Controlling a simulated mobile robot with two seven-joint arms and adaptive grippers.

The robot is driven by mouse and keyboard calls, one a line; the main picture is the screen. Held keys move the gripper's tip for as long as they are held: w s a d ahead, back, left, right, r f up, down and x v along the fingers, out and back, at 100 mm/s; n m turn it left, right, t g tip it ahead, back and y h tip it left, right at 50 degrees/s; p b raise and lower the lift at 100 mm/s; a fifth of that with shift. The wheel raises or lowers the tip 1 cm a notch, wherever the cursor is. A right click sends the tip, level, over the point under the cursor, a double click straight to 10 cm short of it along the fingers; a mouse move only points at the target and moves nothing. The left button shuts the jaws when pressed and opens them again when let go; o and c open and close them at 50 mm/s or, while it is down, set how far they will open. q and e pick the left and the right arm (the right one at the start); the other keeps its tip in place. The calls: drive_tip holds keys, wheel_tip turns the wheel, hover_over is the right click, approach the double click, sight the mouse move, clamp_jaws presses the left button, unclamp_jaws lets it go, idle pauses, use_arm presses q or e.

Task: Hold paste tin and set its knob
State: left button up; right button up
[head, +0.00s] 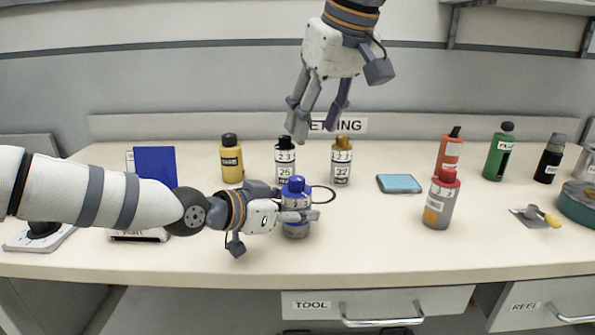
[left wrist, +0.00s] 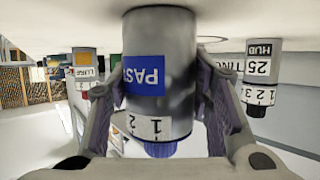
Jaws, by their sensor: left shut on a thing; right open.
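The paste tin (head: 297,231) is a grey cylinder with a blue knob (head: 296,184), upright at the front middle of the bench. My left gripper (head: 298,214) is shut on its body from the left side. In the left wrist view the tin (left wrist: 165,70) appears upside down between my fingers, with a blue label reading "PAS" and a white collar (left wrist: 150,128) marked 1 and 2. The blue knob (left wrist: 160,149) is partly cut off there by the gripper. My right gripper (head: 315,130) is open and empty, fingers pointing down, above and behind the tin.
Behind stand a black-capped tin marked 25 (head: 285,166), an orange-capped tin marked 32 (head: 341,168) and a yellow bottle (head: 231,162). A red-capped tin (head: 438,205) and a blue pad (head: 399,184) are to the right. The bench front between tin and red-capped tin is clear.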

idle(0.6)
use_arm(q)
drive_tip(key=o, duration=1.3)
drive_tip(key=shift+o, duration=0.2)
